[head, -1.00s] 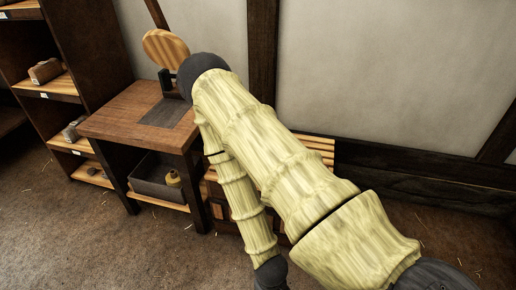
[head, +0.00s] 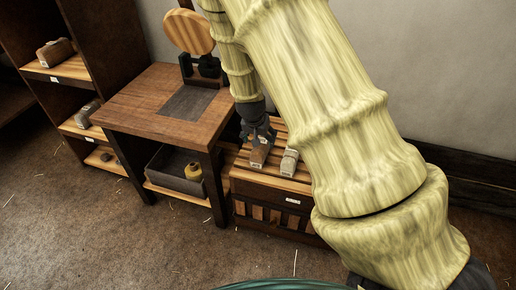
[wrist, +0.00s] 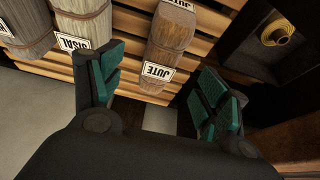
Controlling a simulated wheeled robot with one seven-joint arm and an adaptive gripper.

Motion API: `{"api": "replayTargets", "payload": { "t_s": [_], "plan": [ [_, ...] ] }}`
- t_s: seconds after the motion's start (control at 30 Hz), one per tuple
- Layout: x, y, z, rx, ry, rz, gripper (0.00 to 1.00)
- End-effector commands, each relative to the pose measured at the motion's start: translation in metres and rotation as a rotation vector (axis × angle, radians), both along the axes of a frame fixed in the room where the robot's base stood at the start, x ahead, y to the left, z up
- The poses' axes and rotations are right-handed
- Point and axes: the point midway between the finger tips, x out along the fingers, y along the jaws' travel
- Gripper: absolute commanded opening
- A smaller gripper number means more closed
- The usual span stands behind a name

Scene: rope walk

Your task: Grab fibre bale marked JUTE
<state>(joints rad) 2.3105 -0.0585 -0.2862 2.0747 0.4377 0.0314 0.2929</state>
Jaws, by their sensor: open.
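The bale marked JUTE (wrist: 171,45) is a brown bundle with a darker band and a white label, lying on wooden slats. In the wrist view it lies ahead, in the gap between my open fingers, and nothing is gripped. My gripper (wrist: 160,72) has dark fingers with green pads. In the head view my gripper (head: 258,133) is just above a brown bale (head: 259,155) on the slatted stand (head: 243,173). A greyish bale marked SISAL (wrist: 82,22) lies to the left, partly behind my left finger. I cannot tell whether any finger touches a bale.
Another grey bale (wrist: 26,27) lies further left. A dark bin (wrist: 268,35) holding a yellow spool is at the right. In the head view a workbench (head: 140,95) with a round wooden disc (head: 188,32) stands left of the stand. Shelves (head: 75,68) hold more bales.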

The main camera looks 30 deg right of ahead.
Motion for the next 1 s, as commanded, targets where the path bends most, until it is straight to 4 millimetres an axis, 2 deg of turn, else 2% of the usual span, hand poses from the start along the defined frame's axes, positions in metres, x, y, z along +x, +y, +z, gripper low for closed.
{"api": "replayTargets", "payload": {
  "t_s": [0.17, 0.43, 0.73, 1.0],
  "plan": [
    [0.003, -0.007, -0.004, 0.004, -0.006, -0.017, 0.75],
    [0.011, -0.019, -0.038, 0.003, -0.005, -0.018, 0.75],
    [0.017, -0.022, -0.057, 0.003, -0.005, -0.015, 0.75],
    [0.025, -0.027, -0.09, 0.003, -0.005, -0.014, 0.75]
  ]
}}
